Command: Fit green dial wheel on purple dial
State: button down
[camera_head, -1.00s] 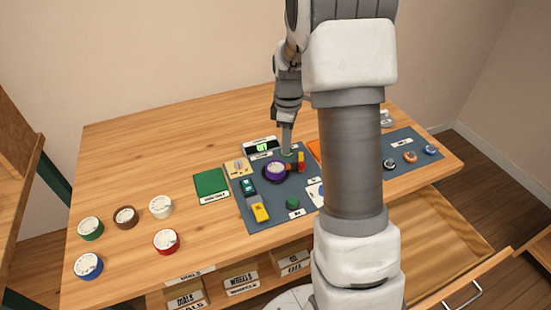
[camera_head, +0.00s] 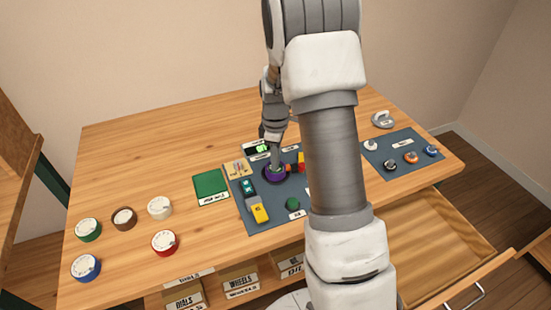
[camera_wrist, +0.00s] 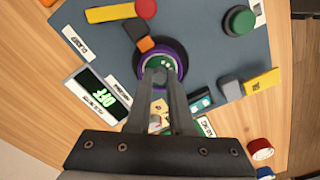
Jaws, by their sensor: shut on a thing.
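The purple dial (camera_head: 284,177) sits on the grey-blue mat, and its purple rim (camera_wrist: 184,58) shows around my fingertips in the wrist view. My gripper (camera_head: 275,167) points down over the dial's middle. In the wrist view my gripper (camera_wrist: 160,77) is shut on the green dial wheel (camera_wrist: 158,62), which lies within the purple rim as seen from above. The fingers hide part of the wheel. I cannot tell whether it rests on the dial or hovers just above.
An orange-and-black block (camera_wrist: 146,37) is close beside the dial. A display reading OFF (camera_wrist: 104,94), a green button (camera_wrist: 239,20) and a yellow block (camera_wrist: 262,82) are nearby. Several coloured dials, such as a red one (camera_head: 164,242), stand at left. The back left table is clear.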

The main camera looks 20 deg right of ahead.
jog(key=c, duration=0.8)
grip_release()
jog(key=shift+f, duration=0.1)
jog(key=s+a+r+m+t+p, duration=0.1)
jog(key=s+a+r, duration=0.15)
jog(key=r, duration=0.75)
jog(key=s+a+r+m+p, duration=0.1)
jog(key=s+r+m, duration=0.15)
jog(key=r, duration=0.75)
jog(key=s+a+r+m+t, duration=0.2)
jog(key=s+a+m, duration=0.1)
jog(key=s, duration=0.6)
jog(key=s+a+r+m+t, duration=0.2)
jog(key=s+a+r+m, duration=0.1)
jog(key=s, duration=0.7)
jog(key=shift+s+a+r+m+t, duration=0.2)
jog(key=shift+r+m+t, duration=0.15)
jog(key=shift+m, duration=0.3)
